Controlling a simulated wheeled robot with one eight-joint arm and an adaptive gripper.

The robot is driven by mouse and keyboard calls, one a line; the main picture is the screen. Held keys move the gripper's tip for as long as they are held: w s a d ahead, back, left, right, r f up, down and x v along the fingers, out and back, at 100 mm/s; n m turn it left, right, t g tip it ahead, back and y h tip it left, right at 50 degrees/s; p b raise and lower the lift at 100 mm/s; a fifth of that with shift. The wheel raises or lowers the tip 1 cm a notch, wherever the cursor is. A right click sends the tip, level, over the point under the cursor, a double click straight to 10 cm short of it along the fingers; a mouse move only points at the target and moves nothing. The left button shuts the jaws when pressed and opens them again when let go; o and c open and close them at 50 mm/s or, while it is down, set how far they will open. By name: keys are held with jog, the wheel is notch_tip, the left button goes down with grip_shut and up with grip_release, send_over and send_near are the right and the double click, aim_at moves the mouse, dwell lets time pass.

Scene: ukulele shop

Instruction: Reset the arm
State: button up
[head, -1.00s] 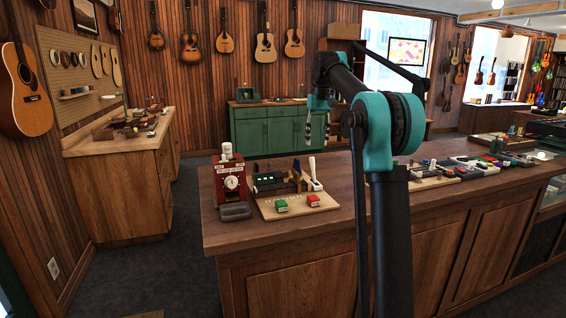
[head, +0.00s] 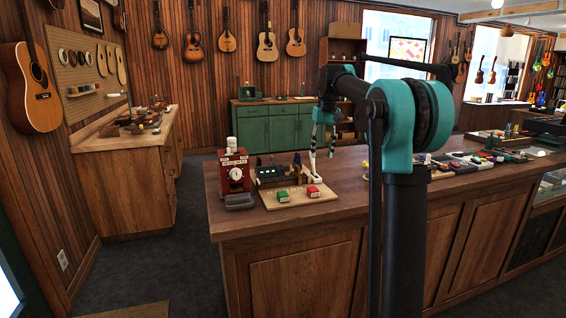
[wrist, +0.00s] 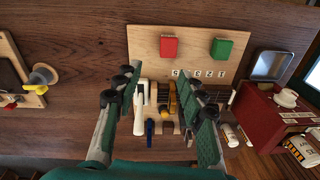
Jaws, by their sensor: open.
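My gripper (head: 322,150) hangs over the counter in the head view, with its fingers pointing down near the light wooden board. In the wrist view my gripper (wrist: 160,95) shows two dark green fingers spread apart with nothing held between them. My arm bends at a teal joint and blocks part of the counter behind it in the head view. The wooden board (head: 293,203) carries a green block (head: 283,197), a red block (head: 313,192) and small upright items. The wrist view shows the board (wrist: 146,42) below the fingers.
A red box with a dial (head: 235,175) stands left of the board, with a grey tray (head: 240,201) before it. Small pedals (head: 470,160) line the counter (head: 300,227) to the right. Bare wood lies along the front edge. Guitars hang on the far wall.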

jog(key=s+d+f+t, duration=0.2)
jog(key=s+f, duration=1.4)
jog(key=s, duration=0.2)
jog(key=s+d+f+m+t, duration=0.1)
jog(key=s+d+f, duration=0.2)
jog(key=s+f, duration=1.3)
jog(key=shift+s+m+t, duration=0.3)
jog(key=shift+s+t, duration=0.1)
jog(key=shift+s, duration=0.7)
